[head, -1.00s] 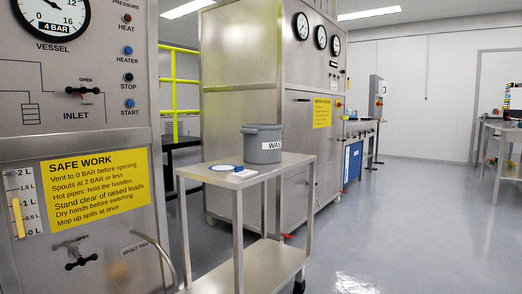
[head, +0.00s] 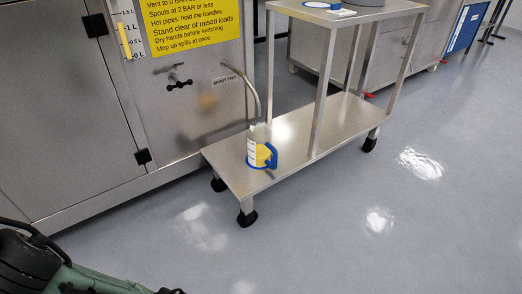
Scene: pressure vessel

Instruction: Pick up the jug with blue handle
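The jug with the blue handle (head: 258,150) stands upright on the lower shelf of the steel trolley, near the shelf's left end. It has a pale body, a yellow patch and a blue base; its blue handle (head: 272,156) faces right. A curved spout pipe (head: 254,95) from the vessel panel comes down to just above or at the jug's top; I cannot tell whether they touch. Part of my arm shows at the bottom left, well away from the jug. My gripper's fingers cannot be made out.
The trolley's lower shelf (head: 305,125) is otherwise bare, with legs and black castors around it. The trolley's top, with a blue-rimmed item (head: 322,4), overhangs the shelf's right part. The vessel cabinet (head: 95,125) stands behind left. The grey floor (head: 330,225) in front is clear.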

